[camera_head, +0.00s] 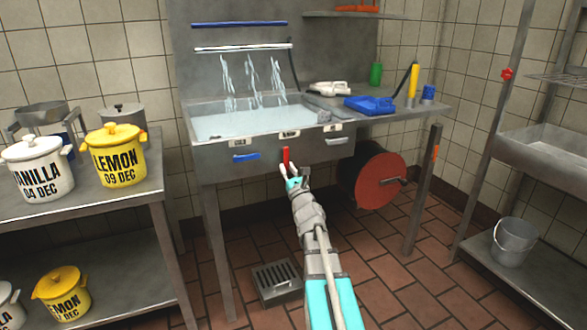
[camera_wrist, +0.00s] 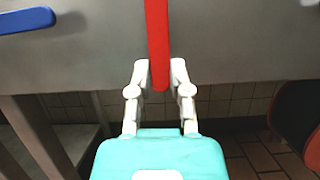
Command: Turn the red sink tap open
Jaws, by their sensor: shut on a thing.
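The red tap lever (camera_head: 286,156) is on the front panel of the steel sink (camera_head: 215,160) and stands upright in the head view. In the wrist view the red lever (camera_wrist: 158,35) comes down from the top, its lower end between my fingertips. My gripper (camera_head: 288,170) is shut on this lower end, with one white finger on each side; it also shows in the wrist view (camera_wrist: 160,75). Several streams of water (camera_head: 252,78) fall from the white bar (camera_head: 240,47) into the basin, which holds water.
A blue lever (camera_head: 245,156) lies level left of the red one, and a white lever (camera_head: 338,141) lies right. A red reel (camera_head: 376,181) hangs beneath the counter at right. A floor drain (camera_head: 277,280) is below. Pots, including a yellow one (camera_head: 116,156), stand on the left table.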

